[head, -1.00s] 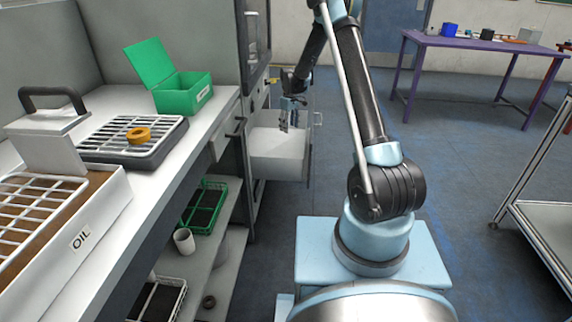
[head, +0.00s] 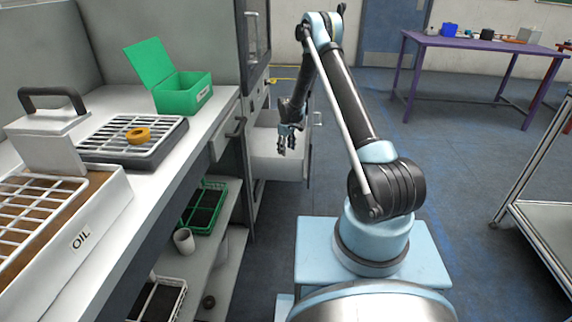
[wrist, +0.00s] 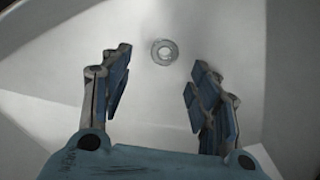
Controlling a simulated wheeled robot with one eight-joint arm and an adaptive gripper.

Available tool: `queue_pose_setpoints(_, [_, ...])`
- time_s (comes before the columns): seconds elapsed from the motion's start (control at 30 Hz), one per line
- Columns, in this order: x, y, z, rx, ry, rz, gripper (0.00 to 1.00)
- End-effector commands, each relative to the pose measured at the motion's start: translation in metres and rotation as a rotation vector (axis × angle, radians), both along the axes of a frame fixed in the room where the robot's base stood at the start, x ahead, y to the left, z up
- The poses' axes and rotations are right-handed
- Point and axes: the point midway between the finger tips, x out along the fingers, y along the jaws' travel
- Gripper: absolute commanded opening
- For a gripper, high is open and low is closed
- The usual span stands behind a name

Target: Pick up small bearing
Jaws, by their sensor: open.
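The small bearing (wrist: 164,52) is a grey metal ring lying flat on a pale surface in the wrist view. It appears to lie in the open white drawer (head: 276,167) of the cabinet. In the head view the bearing is hidden. My gripper (wrist: 153,98) is open and empty. Its two blue-padded fingers stand apart, with the bearing beyond the fingertips and roughly midway between them. In the head view my gripper (head: 287,150) hangs above the drawer opening.
Left of the drawer is a white counter with a green box (head: 183,92), a rack (head: 170,135) holding an orange ring (head: 138,135), and an OIL tray (head: 85,238). The cabinet door edge (head: 309,140) stands right of the drawer. A purple table (head: 480,43) is far right.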

Motion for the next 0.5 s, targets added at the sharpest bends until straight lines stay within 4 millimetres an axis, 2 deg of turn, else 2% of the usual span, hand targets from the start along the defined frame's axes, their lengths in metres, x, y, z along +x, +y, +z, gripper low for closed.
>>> queue_pose_setpoints(0.27, [-0.001, 0.0, -0.013, 0.0, 0.0, 0.0, 0.56])
queue_pose_setpoints(0.5, [-0.007, 0.0, -0.042, 0.0, 0.0, 0.001, 0.56])
